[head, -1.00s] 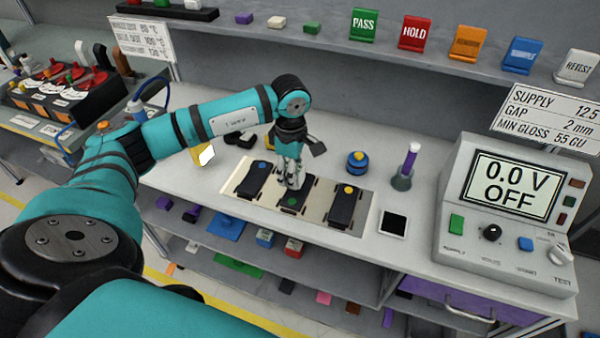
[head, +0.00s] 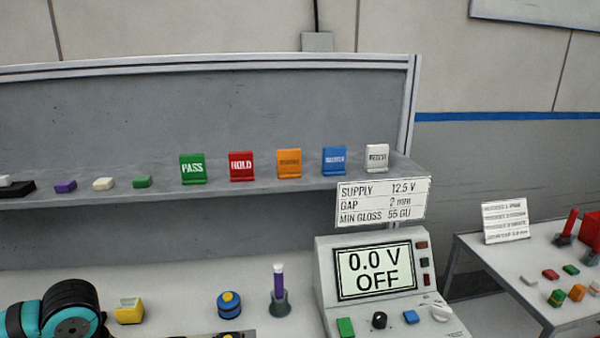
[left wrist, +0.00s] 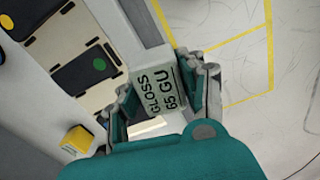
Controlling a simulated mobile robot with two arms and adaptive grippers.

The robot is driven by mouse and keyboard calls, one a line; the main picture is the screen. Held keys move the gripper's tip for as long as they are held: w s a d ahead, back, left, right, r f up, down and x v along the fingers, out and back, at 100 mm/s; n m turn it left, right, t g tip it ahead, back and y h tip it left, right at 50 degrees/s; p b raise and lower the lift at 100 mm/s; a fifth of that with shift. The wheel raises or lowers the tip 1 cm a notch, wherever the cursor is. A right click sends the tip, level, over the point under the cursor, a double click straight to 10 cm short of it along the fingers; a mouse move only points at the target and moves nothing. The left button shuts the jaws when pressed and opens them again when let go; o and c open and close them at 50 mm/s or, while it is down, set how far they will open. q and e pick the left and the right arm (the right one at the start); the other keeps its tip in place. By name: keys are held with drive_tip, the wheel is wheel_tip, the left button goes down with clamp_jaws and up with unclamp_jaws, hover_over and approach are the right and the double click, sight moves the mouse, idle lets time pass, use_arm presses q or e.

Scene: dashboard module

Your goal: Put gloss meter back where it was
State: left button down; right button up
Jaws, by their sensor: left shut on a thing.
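In the left wrist view my left gripper (left wrist: 157,82) is shut on the gloss meter (left wrist: 163,96), a grey block whose face reads GLOSS 65 GU. The fingers cover its sides. It is over the front edge of the bench, with floor to the right; its height above the bench is hard to tell. Two dark modules, one with a green dot (left wrist: 100,65) and one with a yellow dot, lie on a pale mat at upper left. In the head view only part of my left arm shows at bottom left; the gripper is out of that view. My right gripper is not in view.
A yellow block (head: 128,312), a blue round item (head: 229,304) and a purple-topped holder (head: 279,295) stand on the bench. The supply unit (head: 372,285) reads 0.0 V OFF. Coloured signs (head: 241,167) line the shelf. A side table (head: 500,258) is at right.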

use_arm(q)
drive_tip(key=w+d+r+m, duration=0.1)
drive_tip(key=d+m, duration=1.2)
drive_tip(key=m, duration=0.5)
drive_tip(key=shift+r+m, duration=0.25)
drive_tip(key=shift+m, duration=0.05)
